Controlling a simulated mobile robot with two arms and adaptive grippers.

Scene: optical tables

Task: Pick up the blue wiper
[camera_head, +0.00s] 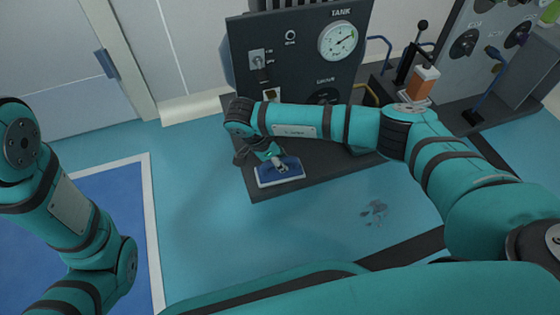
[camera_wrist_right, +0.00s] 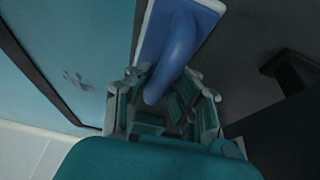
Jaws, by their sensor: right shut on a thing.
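The blue wiper (camera_head: 289,178) has a flat blue head with a pale edge. In the head view it is at the front left corner of the dark machine base; I cannot tell whether it touches the base. My right gripper (camera_head: 277,162) is above it, shut on its handle. In the right wrist view the wiper's rounded blue handle (camera_wrist_right: 176,50) runs down between the fingers of the right gripper (camera_wrist_right: 165,95), and its head lies at the top. My left arm is at the left of the head view, with its gripper out of sight.
A dark tank panel (camera_head: 300,62) with a gauge (camera_head: 341,41) stands behind the wiper on the dark base (camera_head: 325,172). A bottle with orange contents (camera_head: 420,83) stands to the right. A dark stain (camera_head: 375,212) lies on the open teal floor, with a blue mat (camera_head: 105,205) at left.

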